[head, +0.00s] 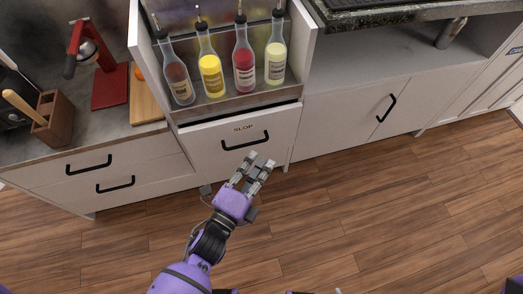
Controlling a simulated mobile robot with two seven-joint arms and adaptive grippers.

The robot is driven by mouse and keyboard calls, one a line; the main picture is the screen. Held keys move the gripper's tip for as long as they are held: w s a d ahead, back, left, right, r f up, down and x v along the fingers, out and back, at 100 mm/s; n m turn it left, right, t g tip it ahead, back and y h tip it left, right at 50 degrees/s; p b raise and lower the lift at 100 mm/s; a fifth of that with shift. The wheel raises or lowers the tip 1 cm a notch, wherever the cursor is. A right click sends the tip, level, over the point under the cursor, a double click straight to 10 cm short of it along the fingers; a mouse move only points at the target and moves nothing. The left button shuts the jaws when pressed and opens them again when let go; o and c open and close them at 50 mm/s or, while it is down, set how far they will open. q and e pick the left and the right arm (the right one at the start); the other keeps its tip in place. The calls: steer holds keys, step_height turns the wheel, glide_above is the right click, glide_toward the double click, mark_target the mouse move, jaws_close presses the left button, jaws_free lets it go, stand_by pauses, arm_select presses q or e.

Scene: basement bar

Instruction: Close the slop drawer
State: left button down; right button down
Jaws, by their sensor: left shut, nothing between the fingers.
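The slop drawer (203,146) has a white front marked "SLOP" and a black bar handle (245,141). It sits below the bottle rack in the middle of the head view. A narrow dark gap shows along its top edge, so it looks slightly open; how far is hard to tell. My left gripper (260,160) is shut and empty, just below the handle in the picture and in front of the drawer's lower part. Whether it touches the front cannot be told. It hides part of the drawer's lower edge.
Several bottles with pourers, one yellow (210,75), stand in the rack (240,103) above the drawer. A red press (108,85), cutting board (143,98) and wooden utensil holder (60,118) are on the left counter. The wooden floor (400,210) is clear.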

arm_select(q)
steer(key=w+d+b, duration=0.1)
steer(key=w+d, duration=0.1)
steer(key=w, duration=0.9)
steer(key=shift+w+d, duration=0.2)
steer(key=shift+d, duration=0.1)
